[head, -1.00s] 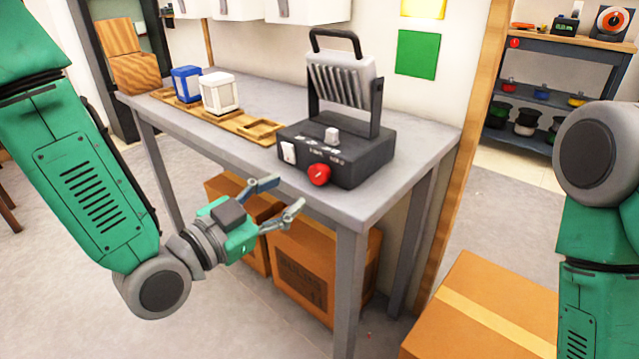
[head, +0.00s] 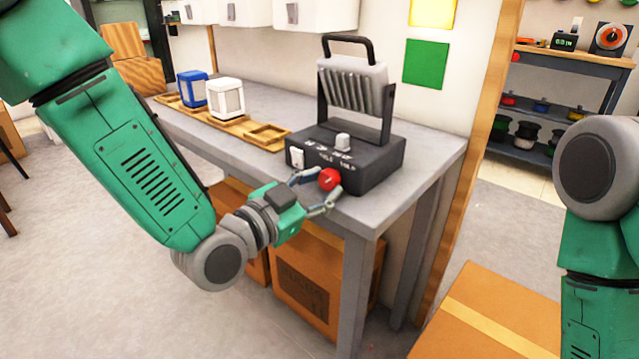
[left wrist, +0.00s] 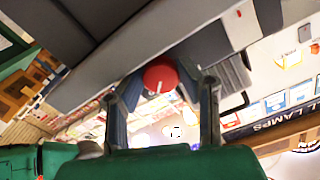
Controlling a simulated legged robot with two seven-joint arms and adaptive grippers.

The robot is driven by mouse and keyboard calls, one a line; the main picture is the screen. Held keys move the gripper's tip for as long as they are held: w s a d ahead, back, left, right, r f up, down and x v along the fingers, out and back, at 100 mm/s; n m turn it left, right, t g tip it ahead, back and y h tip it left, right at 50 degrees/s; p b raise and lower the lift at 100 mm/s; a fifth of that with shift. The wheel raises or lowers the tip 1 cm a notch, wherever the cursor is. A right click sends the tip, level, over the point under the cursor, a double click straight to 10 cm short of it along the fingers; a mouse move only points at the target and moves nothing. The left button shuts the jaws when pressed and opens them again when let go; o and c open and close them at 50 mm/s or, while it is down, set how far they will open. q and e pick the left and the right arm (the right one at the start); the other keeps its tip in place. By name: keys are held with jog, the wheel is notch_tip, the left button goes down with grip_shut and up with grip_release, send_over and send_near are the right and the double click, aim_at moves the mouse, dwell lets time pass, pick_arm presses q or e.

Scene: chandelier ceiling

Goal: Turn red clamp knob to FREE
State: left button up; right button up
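The red clamp knob (head: 330,180) is on the front face of a black lamp base (head: 368,165) at the table's front edge. My left gripper (head: 326,187) is at the knob, with one finger on each side. In the left wrist view the red knob (left wrist: 160,77) with its white pointer line lies between the spread fingers (left wrist: 160,92), with gaps on both sides. The left gripper is open. A white knob (head: 342,142) and small white lettering, too small to read surely, are on the base's top. My right gripper is out of view.
A ribbed grey lamp head (head: 350,85) with a black handle stands on the base. A white switch (head: 297,158) is left of the red knob. A wooden tray (head: 235,125) with blue and white lanterns lies to the left. Cardboard boxes (head: 490,315) are below and right.

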pick_arm(q)
jog(key=shift+w+d+r, duration=0.15)
jog(key=shift+d+r, duration=0.05)
jog(key=shift+r, duration=0.1)
jog(key=shift+n, duration=0.3)
jog(key=shift+w+a+n+p, duration=0.1)
jog(key=shift+a+n+p, duration=0.05)
jog(key=shift+n+p, duration=0.65)
jog(key=shift+r+n+p, duration=0.1)
jog(key=shift+n+p, duration=0.55)
jog(key=shift+n, duration=0.45)
jog(key=shift+n+p, duration=0.55)
jog(key=shift+n, duration=0.65)
jog(key=shift+w, duration=0.1)
jog(key=o, duration=0.9)
jog(key=shift+c, duration=0.2)
